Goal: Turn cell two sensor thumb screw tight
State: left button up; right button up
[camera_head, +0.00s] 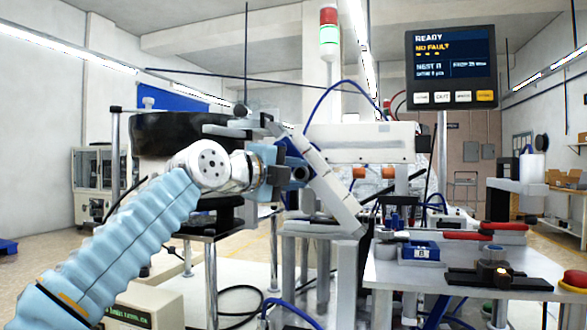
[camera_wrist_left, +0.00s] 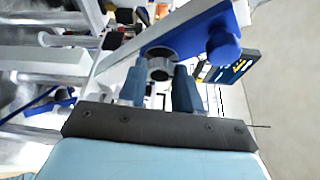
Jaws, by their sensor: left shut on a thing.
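A dark round thumb screw (camera_wrist_left: 160,53) with a grey centre sits on a white bar (camera_wrist_left: 188,32) with blue parts. My left gripper (camera_wrist_left: 158,78) has its two blue-grey fingers on either side of the screw and is shut on it. In the head view my left gripper (camera_head: 292,173) reaches in from the left to the slanted bar (camera_head: 333,190) of the feeder. There the fingers and screw are small and partly hidden, so I cannot tell the screw's turn angle. My right gripper is in neither view.
A blue knob (camera_wrist_left: 224,46) stands close to the right finger. A black bowl (camera_head: 160,130) is behind my arm. A status screen (camera_head: 450,66) reads READY, NO FAULT. At right, a table (camera_head: 400,272) holds red-handled tools (camera_head: 450,235) and a black fixture (camera_head: 490,275).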

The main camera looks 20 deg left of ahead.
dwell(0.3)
pick_arm(q)
jog(key=o, duration=1)
jog(key=shift+o, duration=0.2)
jog(key=f+b+v, duration=0.1)
jog(key=b+v, duration=0.3)
jog(key=v, duration=0.9)
jog(key=shift+s+a+r, duration=0.15)
jog(key=shift+s+r, duration=0.2)
jog(key=shift+r, duration=0.15)
